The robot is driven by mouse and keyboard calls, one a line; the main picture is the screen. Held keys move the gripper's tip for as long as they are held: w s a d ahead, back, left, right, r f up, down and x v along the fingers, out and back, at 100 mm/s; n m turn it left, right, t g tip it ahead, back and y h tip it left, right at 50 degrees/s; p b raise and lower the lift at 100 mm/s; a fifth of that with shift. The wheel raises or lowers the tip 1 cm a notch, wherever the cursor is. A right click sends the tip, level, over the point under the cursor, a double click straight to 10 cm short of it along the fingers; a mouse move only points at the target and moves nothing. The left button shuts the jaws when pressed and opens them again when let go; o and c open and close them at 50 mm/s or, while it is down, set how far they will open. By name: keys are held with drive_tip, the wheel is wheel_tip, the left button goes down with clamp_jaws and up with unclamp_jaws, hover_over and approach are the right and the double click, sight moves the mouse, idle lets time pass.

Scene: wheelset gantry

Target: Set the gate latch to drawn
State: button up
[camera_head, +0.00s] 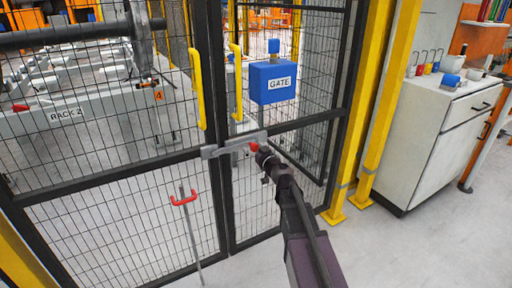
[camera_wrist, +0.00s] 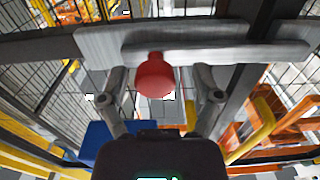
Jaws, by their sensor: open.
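The gate latch (camera_head: 223,150) is a grey sliding bar with a red knob (camera_head: 254,147). It lies across the meeting black frame posts of the mesh gate. In the wrist view the latch bar (camera_wrist: 210,50) runs across the top, and the red knob (camera_wrist: 155,77) sticks out toward me. My gripper (camera_head: 262,152) is at the knob, reaching up from the lower right. In the wrist view my gripper (camera_wrist: 161,90) is open, with one finger on each side of the knob. Gaps show between the fingers and the knob.
Yellow handles (camera_head: 197,88) stand on the gate. A red-handled rod (camera_head: 184,198) stands at the lower left panel. A white cabinet (camera_head: 432,143) is at the right, beyond yellow posts (camera_head: 383,95). The floor at lower right is clear.

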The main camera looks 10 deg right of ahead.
drive_tip(key=shift+d, duration=0.15)
clamp_jaws()
drive_tip(key=shift+w, duration=0.15)
